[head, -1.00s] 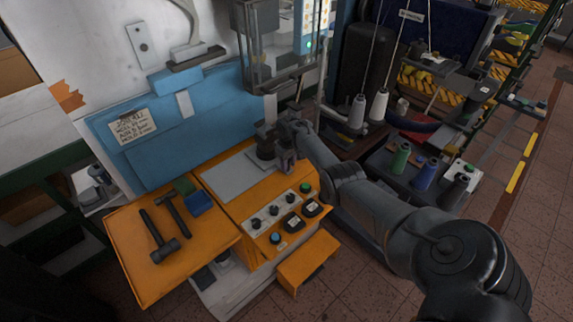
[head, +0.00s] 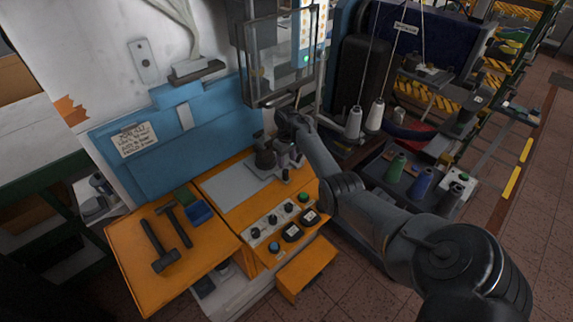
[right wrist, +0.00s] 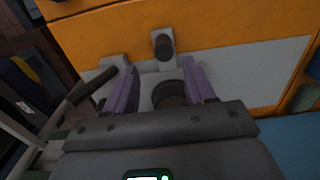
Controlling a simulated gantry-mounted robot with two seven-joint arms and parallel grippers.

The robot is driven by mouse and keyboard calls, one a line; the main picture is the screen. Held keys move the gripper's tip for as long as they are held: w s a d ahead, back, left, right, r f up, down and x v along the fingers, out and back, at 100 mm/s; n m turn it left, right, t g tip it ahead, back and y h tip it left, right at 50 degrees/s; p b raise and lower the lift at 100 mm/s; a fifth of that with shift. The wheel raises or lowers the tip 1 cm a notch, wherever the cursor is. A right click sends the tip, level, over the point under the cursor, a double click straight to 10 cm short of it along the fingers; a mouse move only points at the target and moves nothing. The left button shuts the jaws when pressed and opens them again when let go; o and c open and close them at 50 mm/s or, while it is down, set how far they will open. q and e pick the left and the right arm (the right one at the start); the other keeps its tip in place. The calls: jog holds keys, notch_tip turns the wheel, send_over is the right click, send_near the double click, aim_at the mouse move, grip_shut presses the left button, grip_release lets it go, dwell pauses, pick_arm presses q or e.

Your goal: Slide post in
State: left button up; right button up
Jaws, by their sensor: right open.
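A grey metal fixture (head: 290,160) stands at the right rear of the orange bench. On it is a dark, round, knob-like piece (head: 265,157), with a short dark-topped post (head: 285,174) in front. My right gripper (head: 283,128) is behind and above the fixture. In the right wrist view my open gripper (right wrist: 161,80) has its two purple-grey fingers spread, with a dark cylinder (right wrist: 168,95) showing between them. I cannot tell whether they touch it. The dark-topped post (right wrist: 163,46) shows beyond the fingertips. My left gripper is not in view.
A dark-handled lever (right wrist: 92,88) lies left of the fingers in the wrist view. Two hammers (head: 165,245) and a blue tray (head: 199,212) lie on the orange bench's left part. A clear guard (head: 283,57) hangs above the fixture. Thread cones (head: 397,166) stand to the right.

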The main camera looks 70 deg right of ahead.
jog(key=shift+r, duration=1.4)
jog(key=shift+f, duration=0.1)
